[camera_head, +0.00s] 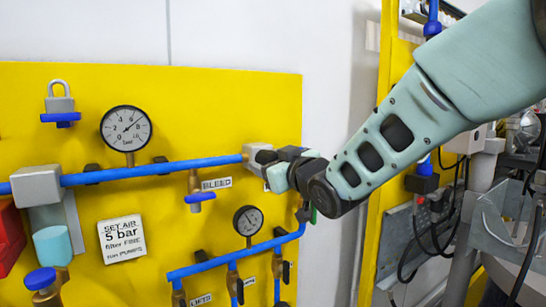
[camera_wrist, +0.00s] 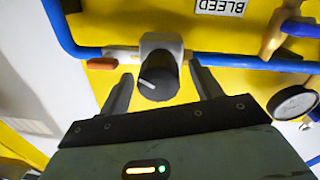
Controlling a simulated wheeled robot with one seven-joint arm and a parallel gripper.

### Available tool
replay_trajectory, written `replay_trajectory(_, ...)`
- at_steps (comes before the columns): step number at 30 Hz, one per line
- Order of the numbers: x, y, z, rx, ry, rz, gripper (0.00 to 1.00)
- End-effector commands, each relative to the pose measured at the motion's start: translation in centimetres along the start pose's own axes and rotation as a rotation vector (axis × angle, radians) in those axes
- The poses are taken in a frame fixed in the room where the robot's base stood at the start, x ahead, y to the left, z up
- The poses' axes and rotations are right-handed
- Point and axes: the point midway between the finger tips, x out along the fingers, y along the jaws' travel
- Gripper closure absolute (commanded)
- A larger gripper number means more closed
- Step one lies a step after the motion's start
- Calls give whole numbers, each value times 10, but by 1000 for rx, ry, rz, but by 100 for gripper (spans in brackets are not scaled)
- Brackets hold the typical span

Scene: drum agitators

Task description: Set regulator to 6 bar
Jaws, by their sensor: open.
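The regulator is a pale grey block (camera_head: 257,152) on the blue pipe, at the right edge of the yellow panel. In the wrist view its black round knob (camera_wrist: 158,80) has a white mark pointing left and slightly down. My gripper (camera_wrist: 161,72) is open, one finger on each side of the knob, with gaps visible. In the head view my gripper (camera_head: 275,168) is at the regulator and hides the knob. A large gauge (camera_head: 126,128) has its needle pointing up and right; the exact reading is unclear.
A BLEED label (camera_head: 216,184) and a blue-handled valve (camera_head: 200,198) are left of the regulator. A smaller gauge (camera_head: 248,220) and a lower blue pipe (camera_head: 215,264) are below. A grey padlock (camera_head: 60,97) is at upper left. White wall is right of the panel.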

Motion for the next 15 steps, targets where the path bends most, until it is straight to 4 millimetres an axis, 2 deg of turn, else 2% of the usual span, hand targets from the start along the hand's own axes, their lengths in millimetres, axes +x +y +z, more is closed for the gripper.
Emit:
replay_trajectory(8,1,0,0,1,0,0,36)
replay_trajectory(13,1,0,0,1,0,1,80)
replay_trajectory(15,1,0,0,1,0,1,80)
